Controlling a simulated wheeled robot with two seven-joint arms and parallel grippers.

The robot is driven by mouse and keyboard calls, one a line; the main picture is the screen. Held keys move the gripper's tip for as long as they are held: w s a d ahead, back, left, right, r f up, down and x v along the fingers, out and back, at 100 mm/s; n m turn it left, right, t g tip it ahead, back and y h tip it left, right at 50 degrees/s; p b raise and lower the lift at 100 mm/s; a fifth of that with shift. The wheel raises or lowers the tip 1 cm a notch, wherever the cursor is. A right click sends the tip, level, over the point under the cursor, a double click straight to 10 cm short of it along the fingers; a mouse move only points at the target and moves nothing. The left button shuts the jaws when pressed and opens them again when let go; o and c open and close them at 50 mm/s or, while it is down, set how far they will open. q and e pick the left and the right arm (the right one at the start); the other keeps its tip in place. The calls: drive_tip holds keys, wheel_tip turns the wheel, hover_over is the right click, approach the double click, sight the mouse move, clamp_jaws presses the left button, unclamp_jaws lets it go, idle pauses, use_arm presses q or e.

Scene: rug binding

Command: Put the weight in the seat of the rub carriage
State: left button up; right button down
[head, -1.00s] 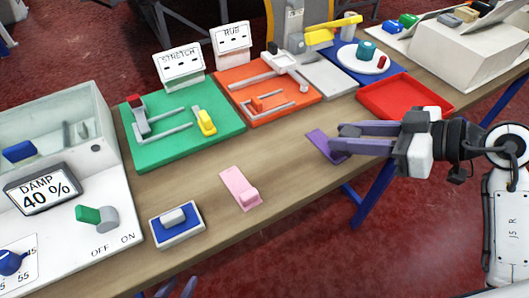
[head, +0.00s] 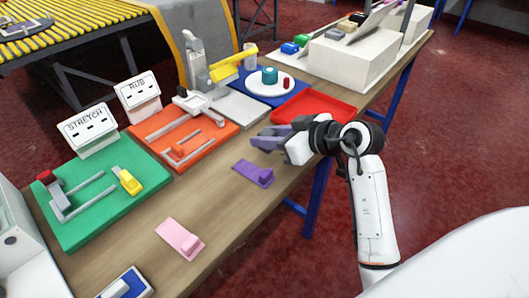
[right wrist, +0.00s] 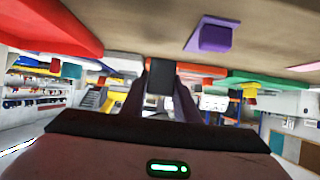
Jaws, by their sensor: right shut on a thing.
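My right gripper (head: 268,138) is above the table near the front edge of the red tray. It also shows in the right wrist view (right wrist: 160,85), shut on a dark grey block, which I take to be the weight (right wrist: 158,78). The fingers hide the block in the head view. The rub carriage (head: 194,104) is a light grey piece at the back of the orange board (head: 218,134), behind and left of my right gripper, clearly apart from it. I cannot make out its seat clearly. My left gripper is out of view.
A purple piece (head: 254,172) and a pink piece (head: 181,240) lie on the table (head: 215,200). The red tray (head: 318,107) is behind my right gripper. A grey press with a yellow lever (head: 234,66) stands behind the orange board. The green stretch board (head: 95,200) is left.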

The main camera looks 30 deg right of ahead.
drive_tip(key=shift+f+b, duration=0.45)
drive_tip(key=shift+f, duration=1.45)
drive_tip(key=c, duration=1.8)
unclamp_jaws()
drive_tip(key=shift+f, duration=0.2)
drive_tip(key=o, duration=0.4)
drive_tip(key=shift+o, duration=0.2)
